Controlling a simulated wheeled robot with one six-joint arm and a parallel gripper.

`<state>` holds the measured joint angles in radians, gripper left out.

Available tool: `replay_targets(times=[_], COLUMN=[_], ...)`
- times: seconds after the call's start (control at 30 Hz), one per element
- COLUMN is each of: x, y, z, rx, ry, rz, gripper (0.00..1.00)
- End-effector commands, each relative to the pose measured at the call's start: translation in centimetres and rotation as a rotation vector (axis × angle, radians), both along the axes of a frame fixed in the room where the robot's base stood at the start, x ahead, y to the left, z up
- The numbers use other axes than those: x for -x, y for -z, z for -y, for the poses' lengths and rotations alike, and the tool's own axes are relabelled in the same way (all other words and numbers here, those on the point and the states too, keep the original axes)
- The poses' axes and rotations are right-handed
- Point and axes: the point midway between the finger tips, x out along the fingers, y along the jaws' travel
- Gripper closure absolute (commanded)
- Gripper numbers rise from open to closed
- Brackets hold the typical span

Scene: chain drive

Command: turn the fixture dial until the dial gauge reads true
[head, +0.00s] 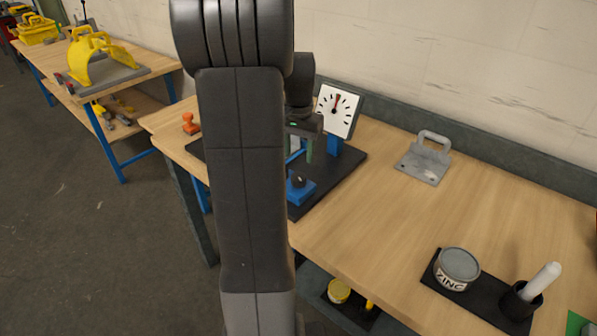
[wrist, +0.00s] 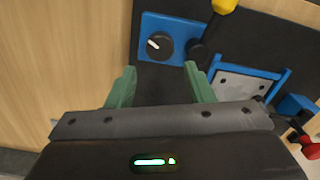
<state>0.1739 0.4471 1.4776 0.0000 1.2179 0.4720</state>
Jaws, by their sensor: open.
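The fixture dial is a black round knob (wrist: 159,45) with a white pointer mark, set in a blue block (wrist: 181,27). In the head view the blue block (head: 300,189) sits on the near part of a black base plate (head: 323,190). The dial gauge (head: 337,110) stands upright at the back of the plate, with a white face and a red needle pointing nearly straight up. My gripper (wrist: 164,86) is open and empty, its green fingers apart, with the knob ahead of them. In the head view my arm hides part of the plate.
A blue frame around a grey plate (wrist: 240,84) lies right of the dial in the wrist view, near a yellow part (wrist: 224,5) and a red-tipped part (wrist: 311,149). A grey handled plate (head: 425,159), a ZINC tin (head: 457,268) and an orange stamp (head: 190,124) stand on the bench.

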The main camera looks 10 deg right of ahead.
Motion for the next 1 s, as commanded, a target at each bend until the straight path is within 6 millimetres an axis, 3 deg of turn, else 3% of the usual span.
replay_targets(times=[0.1, 0.33, 0.53, 0.8, 0.83, 1.0], x=[0.1, 0.1, 0.0, 0.0, 0.0, 0.0], y=[2.7, 6.5, 7.9, 8.0, 8.0, 8.0], z=[0.0, 0.0, 0.0, 0.0, 0.0, 0.0], rx=[-0.001, 0.000, 0.001, 0.001, 0.001, 0.001], ry=[-0.001, -0.001, -0.001, -0.001, -0.001, -0.001], rz=[-0.004, -0.004, 0.001, 0.001, 0.001, 0.001], gripper=[0.52, 0.52, 0.52, 0.52, 0.54, 0.84])
